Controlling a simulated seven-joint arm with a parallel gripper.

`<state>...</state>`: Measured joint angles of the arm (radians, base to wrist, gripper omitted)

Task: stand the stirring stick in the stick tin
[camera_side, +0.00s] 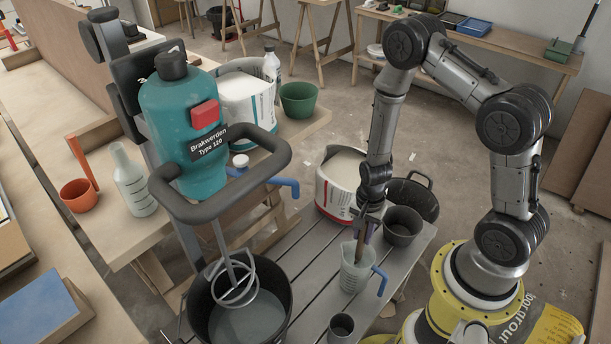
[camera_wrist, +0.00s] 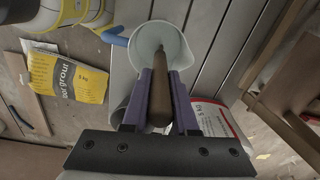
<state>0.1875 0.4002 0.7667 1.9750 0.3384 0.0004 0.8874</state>
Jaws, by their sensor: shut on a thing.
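My gripper (camera_side: 367,213) is shut on the stirring stick, a slim brown stick (camera_wrist: 160,95), between its purple fingers. The stick points down, and its lower end (camera_side: 360,248) is at the mouth of a translucent jug (camera_side: 352,275) with a blue handle. In the wrist view the stick's tip shows against the jug's opening (camera_wrist: 160,38); how deep it reaches is unclear. A small grey open tin (camera_side: 341,329) stands in front of the jug, at the bottom of the side view. A larger dark grey pot (camera_side: 402,226) stands behind the jug; I cannot tell for certain which is the stick tin.
A white bucket with a red band (camera_side: 338,183) stands behind the jug and shows in the wrist view (camera_wrist: 215,120). A black mixing bucket (camera_side: 283,311) with a whisk stands left. The slatted bench (camera_side: 300,255) is clear between them. A teal mixer (camera_side: 185,130) rises at left.

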